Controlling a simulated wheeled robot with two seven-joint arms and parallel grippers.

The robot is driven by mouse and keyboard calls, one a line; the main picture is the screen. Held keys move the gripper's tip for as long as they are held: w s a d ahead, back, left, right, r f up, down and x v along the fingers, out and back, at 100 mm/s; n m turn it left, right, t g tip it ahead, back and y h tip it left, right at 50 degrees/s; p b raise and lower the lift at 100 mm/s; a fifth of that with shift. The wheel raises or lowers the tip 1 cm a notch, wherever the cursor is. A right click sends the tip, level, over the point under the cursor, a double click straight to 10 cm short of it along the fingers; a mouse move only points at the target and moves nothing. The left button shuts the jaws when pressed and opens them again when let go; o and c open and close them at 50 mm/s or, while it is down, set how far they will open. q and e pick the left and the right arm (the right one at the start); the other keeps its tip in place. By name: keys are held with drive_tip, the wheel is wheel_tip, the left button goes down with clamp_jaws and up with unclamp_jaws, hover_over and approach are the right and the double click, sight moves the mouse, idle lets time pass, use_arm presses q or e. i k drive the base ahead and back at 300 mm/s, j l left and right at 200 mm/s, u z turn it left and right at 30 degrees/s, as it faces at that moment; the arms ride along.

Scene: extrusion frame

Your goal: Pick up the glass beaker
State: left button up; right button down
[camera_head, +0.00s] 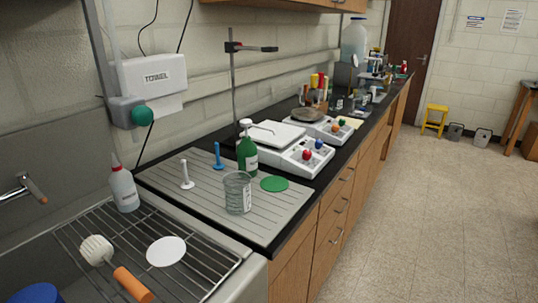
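The glass beaker (238,193) is clear, with a pale label on its side. It stands upright on the grey ribbed drain mat (215,213) on the black counter, near the middle of the head view. A green disc (274,184) lies flat just to its right, and a green pump bottle (247,150) stands behind it. Neither of my grippers shows in the head view.
A white stand (186,176) and a blue stand (217,157) are left of the beaker. A white squeeze bottle (124,189) stands by the sink rack (120,243). Hotplates (300,156) sit behind right. The floor (430,220) at right is clear.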

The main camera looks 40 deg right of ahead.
sight(238, 193)
drive_tip(key=z, duration=0.95)
